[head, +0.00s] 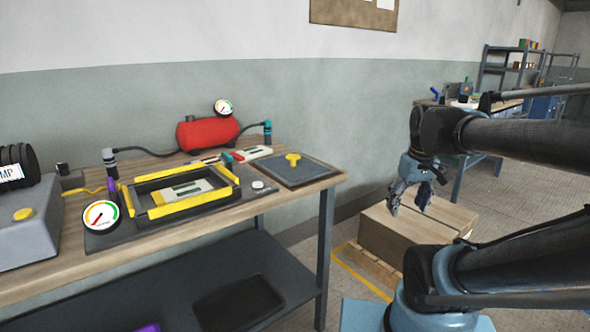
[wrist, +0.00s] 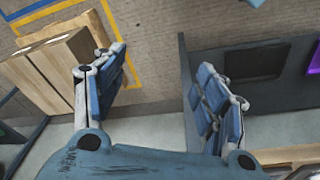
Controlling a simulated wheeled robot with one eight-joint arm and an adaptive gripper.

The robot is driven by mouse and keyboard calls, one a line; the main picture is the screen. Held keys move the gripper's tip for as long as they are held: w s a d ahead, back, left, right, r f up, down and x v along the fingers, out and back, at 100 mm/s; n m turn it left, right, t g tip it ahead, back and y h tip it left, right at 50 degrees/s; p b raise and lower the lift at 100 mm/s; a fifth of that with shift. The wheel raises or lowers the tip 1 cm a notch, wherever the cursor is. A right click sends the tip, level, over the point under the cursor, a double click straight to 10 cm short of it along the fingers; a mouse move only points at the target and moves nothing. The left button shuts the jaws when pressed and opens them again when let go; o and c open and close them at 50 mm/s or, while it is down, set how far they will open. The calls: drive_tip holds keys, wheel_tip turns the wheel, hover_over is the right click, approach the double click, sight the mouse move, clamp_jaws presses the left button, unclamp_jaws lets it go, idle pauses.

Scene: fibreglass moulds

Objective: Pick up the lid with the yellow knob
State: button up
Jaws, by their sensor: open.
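The lid (head: 316,174) is a flat dark grey plate with a yellow knob (head: 293,158) on top. It lies at the right end of the wooden workbench in the head view. My gripper (head: 409,208) is to the right of the bench, in the air beyond its edge, fingers pointing down. It is open and empty, apart from the lid. In the wrist view its two blue-grey fingers (wrist: 165,92) stand wide apart with nothing between them. The lid cannot be made out in the wrist view.
Left of the lid is a yellow-edged mould frame (head: 143,213) with a gauge (head: 101,215). A red tank (head: 208,133) and hoses stand behind. Cardboard boxes (head: 405,240) on a pallet stand below my gripper. The bench's lower shelf (head: 180,289) shows. Floor is free around the pallet.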

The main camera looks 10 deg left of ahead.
drive_tip(key=w+a+r+n, duration=0.4)
drive_tip(key=w+a+r, duration=0.2)
drive_tip(key=r, duration=0.2)
wheel_tip(320, 180, up, 13)
drive_tip(key=n+g, duration=0.2)
drive_tip(key=n, duration=1.1)
hover_over(294, 156)
drive_tip(key=d, duration=0.2)
drive_tip(key=shift+y, duration=0.4)
drive_tip(key=f, duration=0.5)
drive_tip(key=a+f, duration=0.1)
drive_tip(key=f, duration=0.5)
drive_tip(key=a+f, duration=0.1)
drive_tip(key=f, duration=0.4)
drive_tip(key=shift+w+f, duration=0.1)
drive_tip(key=shift+f, duration=0.25)
drive_tip(key=c, duration=1.5)
drive_tip(key=shift+r, duration=0.15)
